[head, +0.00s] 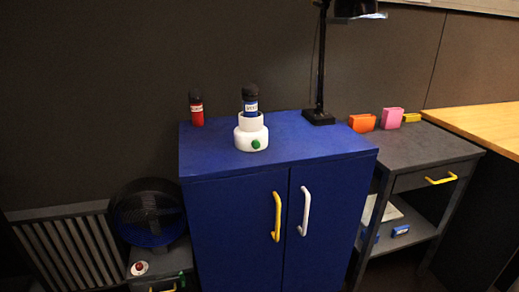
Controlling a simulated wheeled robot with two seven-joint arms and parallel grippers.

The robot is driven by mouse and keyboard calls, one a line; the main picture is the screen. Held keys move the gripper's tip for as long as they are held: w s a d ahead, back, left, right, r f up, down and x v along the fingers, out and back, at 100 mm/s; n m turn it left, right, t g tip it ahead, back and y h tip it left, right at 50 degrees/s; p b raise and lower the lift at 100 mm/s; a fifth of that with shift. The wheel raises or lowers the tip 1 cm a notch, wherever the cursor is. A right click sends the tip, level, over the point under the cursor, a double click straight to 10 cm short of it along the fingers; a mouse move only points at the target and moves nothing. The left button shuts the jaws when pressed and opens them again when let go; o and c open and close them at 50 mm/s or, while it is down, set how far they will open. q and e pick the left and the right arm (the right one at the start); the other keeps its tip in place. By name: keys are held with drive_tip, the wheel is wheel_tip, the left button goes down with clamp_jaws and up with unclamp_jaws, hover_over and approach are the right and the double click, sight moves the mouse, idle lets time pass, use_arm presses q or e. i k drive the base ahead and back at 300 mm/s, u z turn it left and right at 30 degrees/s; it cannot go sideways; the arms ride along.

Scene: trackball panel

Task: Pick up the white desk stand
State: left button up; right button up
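The white desk stand (251,137) stands upright on top of the blue cabinet (305,140), near the middle of its top. It has a wide round white base with a green round knob (256,144) on its front and a narrower white collar above. A dark bottle with a blue and white label (250,100) is upright in or on the collar; its lower end is hidden. Neither of my grippers shows in the head view.
A red bottle with a black cap (196,109) stands at the cabinet's back left. A black lamp (319,117) stands at the back right. A grey side table (440,150) with orange, pink and yellow items is at the right. A dark fan (147,213) is at lower left.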

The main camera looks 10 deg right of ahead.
sight(249, 129)
drive_tip(key=u, duration=0.1)
drive_tip(key=k, duration=0.55)
drive_tip(key=z, duration=1.25)
drive_tip(key=i, duration=0.75)
drive_tip(key=u, duration=0.55)
drive_tip(key=i, duration=0.55)
drive_tip(key=u, duration=0.65)
